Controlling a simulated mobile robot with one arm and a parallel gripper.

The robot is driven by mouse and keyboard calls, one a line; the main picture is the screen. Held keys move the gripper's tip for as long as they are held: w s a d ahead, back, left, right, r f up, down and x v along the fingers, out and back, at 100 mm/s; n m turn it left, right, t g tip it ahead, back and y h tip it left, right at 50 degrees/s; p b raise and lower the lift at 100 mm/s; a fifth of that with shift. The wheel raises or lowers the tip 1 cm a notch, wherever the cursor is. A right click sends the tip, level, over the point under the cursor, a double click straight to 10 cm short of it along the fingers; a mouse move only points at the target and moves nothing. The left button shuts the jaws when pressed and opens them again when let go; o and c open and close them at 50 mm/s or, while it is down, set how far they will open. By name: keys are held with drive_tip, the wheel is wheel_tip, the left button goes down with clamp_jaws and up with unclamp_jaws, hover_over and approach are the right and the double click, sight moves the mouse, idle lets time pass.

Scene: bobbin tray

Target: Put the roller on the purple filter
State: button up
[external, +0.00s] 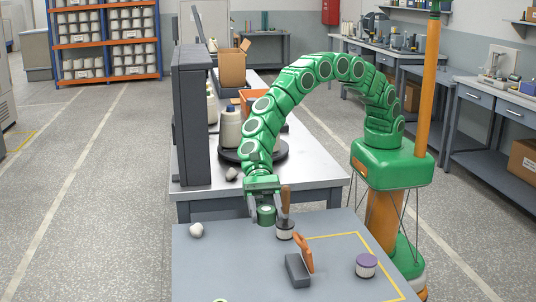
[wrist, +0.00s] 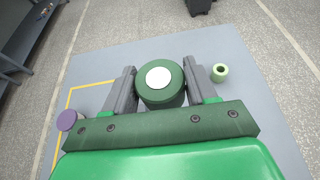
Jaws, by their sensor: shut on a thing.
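My gripper (external: 266,208) hangs over the back edge of the grey table and is shut on a green roller. The roller (wrist: 160,84) sits between the two grey fingers (wrist: 160,90) in the wrist view, its pale round end facing the camera. In the external view the roller (external: 266,214) shows as a short dark green cylinder, seemingly above the tabletop.
A white-and-dark cylinder (external: 285,230) with a brown upright part stands close right of my gripper. A dark block with an orange handle (external: 298,268) lies nearer the front. A whitish lump (external: 196,230) is at left. A pale green ring (wrist: 220,72) lies on the table.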

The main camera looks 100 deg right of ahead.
wheel_tip(320, 180, up, 5)
drive_tip(key=shift+f, duration=0.1)
drive_tip(key=shift+s+d+f, duration=0.3)
drive_tip(key=shift+d, duration=0.15)
drive_tip(key=shift+s+d, duration=0.4)
drive_tip(key=s+d+n+g, duration=0.2)
drive_tip(key=s+d, duration=0.1)
drive_tip(key=s, duration=1.4)
drive_tip(key=s+d+n+g, duration=0.2)
drive_tip(key=s+d, duration=0.1)
drive_tip(key=s, duration=1.4)
hover_over(367, 259)
drive_tip(key=d, duration=0.1)
drive_tip(key=shift+h, duration=0.3)
drive_tip(key=f, duration=1.3)
drive_tip(key=shift+s+d+f, duration=0.1)
drive_tip(key=shift+s, duration=0.2)
drive_tip(key=shift+w+a+f, duration=0.3)
drive_tip(key=shift+a+f, duration=0.2)
drive_tip(key=shift+f, duration=1.75)
